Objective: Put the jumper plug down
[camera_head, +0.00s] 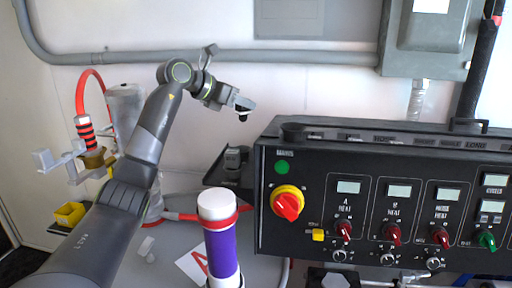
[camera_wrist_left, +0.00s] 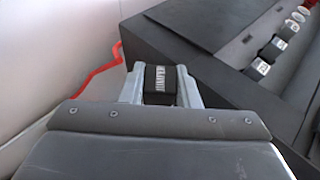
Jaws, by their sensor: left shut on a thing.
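The jumper plug is a small black block with white lettering. It sits between the fingers of my left gripper (camera_wrist_left: 160,88) in the left wrist view, where the plug (camera_wrist_left: 161,80) shows its label upward. In the head view my left gripper (camera_head: 238,104) hangs in the air in front of the wall, left of and above the control box, with the dark plug (camera_head: 245,103) at its tip. The gripper is shut on the plug. The plug's underside is hidden in the wrist view. My right gripper is not in view.
The black control box (camera_head: 376,208) fills the right, with labels along its top. A dark shelf (camera_head: 223,176) with a small dark block (camera_head: 233,157) adjoins its left side. A purple-and-white cylinder (camera_head: 220,245) stands in front. A yellow bin (camera_head: 69,214) is at left.

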